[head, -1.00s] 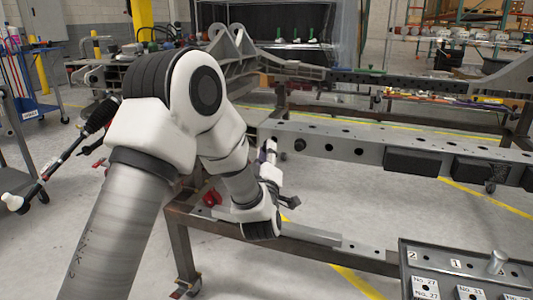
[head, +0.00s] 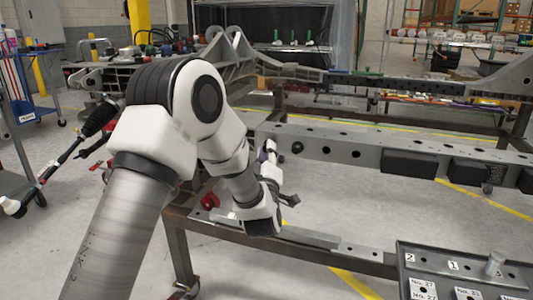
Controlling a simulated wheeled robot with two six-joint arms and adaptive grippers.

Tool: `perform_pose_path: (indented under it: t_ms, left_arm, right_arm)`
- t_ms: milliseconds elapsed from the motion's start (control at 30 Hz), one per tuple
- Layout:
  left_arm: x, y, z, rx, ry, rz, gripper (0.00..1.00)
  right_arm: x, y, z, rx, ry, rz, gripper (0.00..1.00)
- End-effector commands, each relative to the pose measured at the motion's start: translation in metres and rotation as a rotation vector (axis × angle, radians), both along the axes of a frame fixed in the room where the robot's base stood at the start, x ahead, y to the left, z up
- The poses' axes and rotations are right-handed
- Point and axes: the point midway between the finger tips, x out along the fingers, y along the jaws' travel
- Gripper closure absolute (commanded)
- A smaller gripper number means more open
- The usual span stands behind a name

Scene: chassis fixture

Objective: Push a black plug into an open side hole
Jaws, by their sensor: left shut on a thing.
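The grey chassis rail (head: 370,143) runs from the middle to the right edge, with a row of dark round holes in its side. Two holes (head: 326,149) look open. Left of them a black round plug (head: 297,147) sits at the rail and stands slightly proud. My left gripper (head: 269,153) is at the rail's left end, seen from behind and partly covered by its own wrist. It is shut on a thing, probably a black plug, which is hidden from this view. I cannot tell whether that thing touches a hole. My right gripper is out of view.
A dark tray (head: 405,270) with numbered labels and a metal peg (head: 495,262) stands at bottom right. Black blocks (head: 409,163) stick out from the rail. A brown steel stand (head: 330,258) runs below the gripper. Open floor lies between the stand and rail.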

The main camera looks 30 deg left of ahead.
Motion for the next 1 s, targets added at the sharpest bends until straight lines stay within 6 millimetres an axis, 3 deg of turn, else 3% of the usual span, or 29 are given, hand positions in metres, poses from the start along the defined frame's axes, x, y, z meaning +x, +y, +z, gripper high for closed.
perform_pose_path:
  t_ms: [733, 767, 833, 1000]
  left_arm:
    - [0.012, 0.003, 0.000, -0.001, -0.001, 0.000, 0.92]
    - [0.013, 0.003, 0.000, -0.001, -0.001, 0.000, 0.73]
    - [0.012, 0.003, 0.000, -0.001, -0.001, 0.000, 0.49]
    - [0.012, 0.003, 0.000, -0.001, 0.000, 0.000, 0.48]
  right_arm:
    - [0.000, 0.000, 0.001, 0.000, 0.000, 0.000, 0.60]
    - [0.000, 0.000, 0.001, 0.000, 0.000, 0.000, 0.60]
    - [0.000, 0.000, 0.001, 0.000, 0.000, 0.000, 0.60]
    - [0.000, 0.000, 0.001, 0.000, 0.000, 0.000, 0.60]
